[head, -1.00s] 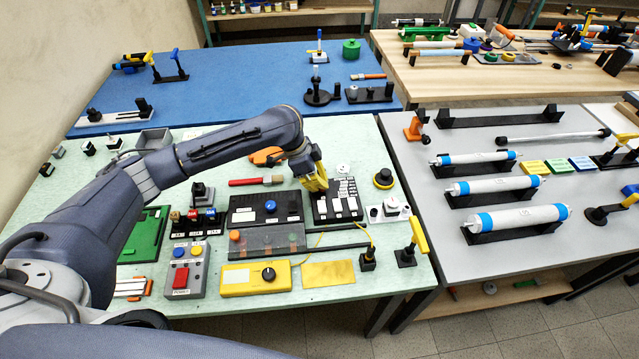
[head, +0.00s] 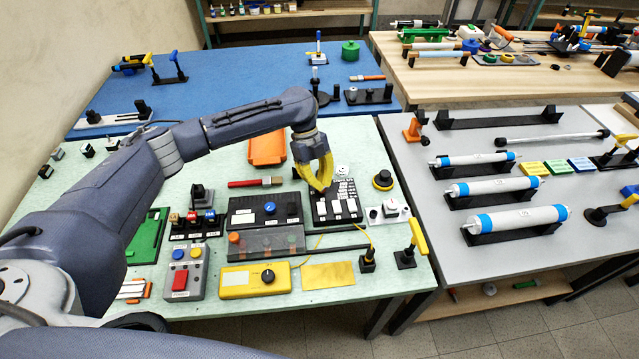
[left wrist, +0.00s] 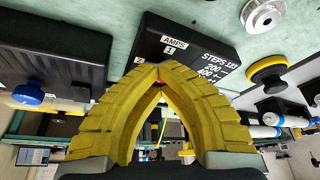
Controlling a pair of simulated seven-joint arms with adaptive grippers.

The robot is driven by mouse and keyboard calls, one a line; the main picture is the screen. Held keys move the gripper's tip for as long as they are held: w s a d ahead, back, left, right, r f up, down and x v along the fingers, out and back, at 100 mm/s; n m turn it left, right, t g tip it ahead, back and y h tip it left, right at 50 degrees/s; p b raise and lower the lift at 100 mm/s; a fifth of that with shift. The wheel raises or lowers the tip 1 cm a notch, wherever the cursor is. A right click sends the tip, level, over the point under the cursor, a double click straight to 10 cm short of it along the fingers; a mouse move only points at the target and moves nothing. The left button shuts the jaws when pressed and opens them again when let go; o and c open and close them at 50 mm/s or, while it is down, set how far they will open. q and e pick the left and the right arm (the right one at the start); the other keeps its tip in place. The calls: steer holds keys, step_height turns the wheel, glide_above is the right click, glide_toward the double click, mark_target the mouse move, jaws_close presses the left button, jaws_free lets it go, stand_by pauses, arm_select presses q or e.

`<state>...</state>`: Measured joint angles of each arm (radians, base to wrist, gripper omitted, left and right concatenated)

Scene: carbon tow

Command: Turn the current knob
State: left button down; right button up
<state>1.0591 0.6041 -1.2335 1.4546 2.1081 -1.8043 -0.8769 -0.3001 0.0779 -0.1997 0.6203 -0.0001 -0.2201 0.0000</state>
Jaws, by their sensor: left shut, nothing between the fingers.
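My left gripper (head: 321,190) is shut and empty, its yellow fingers pointing down over a black driver box (head: 350,217) with white labels. In the left wrist view the fingertips (left wrist: 160,68) meet in front of this box (left wrist: 205,35), which reads "AMPS" and "STEPS". A small red-orange spot shows by the tips. The fingers cover part of the box's face, so I cannot make out a current knob there or tell whether the tips touch it. The right gripper is not in view.
A black box with a blue knob (head: 270,208) stands left of the driver box. A yellow meter with a black knob (head: 267,276) lies in front. A round black-and-yellow knob (head: 383,180) stands to the right. A yellow-handled lever (head: 418,237) is near the table's right edge.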

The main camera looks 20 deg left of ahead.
arm_select(q)
steer(key=m, duration=0.2)
steer(key=m+g+y, duration=0.1)
steer(key=m, duration=0.2)
steer(key=d+m+y, duration=0.1)
steer(key=m, duration=0.1)
steer(key=shift+m+g, duration=0.3)
steer(key=shift+m+y, duration=1.3)
steer(key=shift+m, duration=1.2)
steer(key=shift+f, duration=0.1)
steer(key=c, duration=1.2)
jaws_free()
steer(key=shift+a, duration=0.15)
steer(key=shift+v, duration=6.05)
steer(key=shift+o, duration=0.4)
